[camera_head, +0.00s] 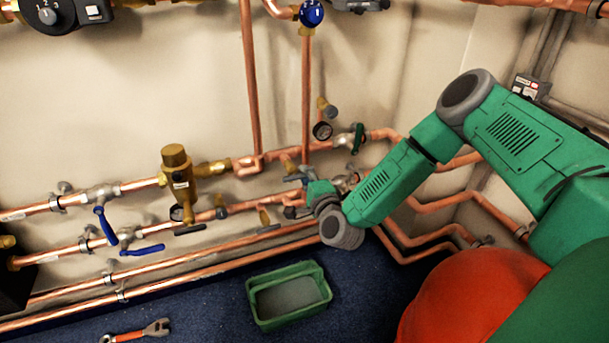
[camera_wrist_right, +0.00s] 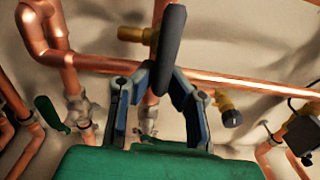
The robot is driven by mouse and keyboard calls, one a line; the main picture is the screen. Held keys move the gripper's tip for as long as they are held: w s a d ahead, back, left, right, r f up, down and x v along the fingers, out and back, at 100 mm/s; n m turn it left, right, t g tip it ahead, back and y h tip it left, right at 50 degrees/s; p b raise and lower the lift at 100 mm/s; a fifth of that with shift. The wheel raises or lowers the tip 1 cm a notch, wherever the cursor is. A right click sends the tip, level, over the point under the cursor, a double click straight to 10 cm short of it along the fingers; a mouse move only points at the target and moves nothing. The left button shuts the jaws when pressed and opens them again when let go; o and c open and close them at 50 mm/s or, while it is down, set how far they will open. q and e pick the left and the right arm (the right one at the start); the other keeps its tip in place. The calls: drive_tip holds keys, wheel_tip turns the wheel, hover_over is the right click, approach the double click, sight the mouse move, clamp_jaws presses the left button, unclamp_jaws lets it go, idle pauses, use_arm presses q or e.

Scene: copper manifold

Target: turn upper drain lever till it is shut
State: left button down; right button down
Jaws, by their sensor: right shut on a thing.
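The upper drain lever, a dark grey handle (camera_wrist_right: 171,38), stands between the fingers of my right gripper (camera_wrist_right: 164,76) in the right wrist view. The fingers, with blue-grey pads, close on its lower part, and its rounded end sticks out beyond them. In the head view my right gripper (camera_head: 304,188) is at the copper pipes on the wall, right of the brass valve body. There the lever is small and partly hidden by the gripper, so its exact angle is hard to tell. My left gripper is not in view.
Two blue levers (camera_head: 105,226) (camera_head: 142,250) sit on pipes at the left. A green-handled valve (camera_wrist_right: 51,114) is left of my gripper. A green tray (camera_head: 288,294) and wrench (camera_head: 136,333) lie on the floor.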

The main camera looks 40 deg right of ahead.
drive_tip(key=c, duration=1.6)
unclamp_jaws()
drive_tip(key=shift+s+f, duration=0.4)
drive_tip(key=shift+f, duration=0.05)
drive_tip(key=shift+w+r, duration=0.1)
drive_tip(key=v, duration=1.2)
drive_tip(key=shift+d, duration=0.15)
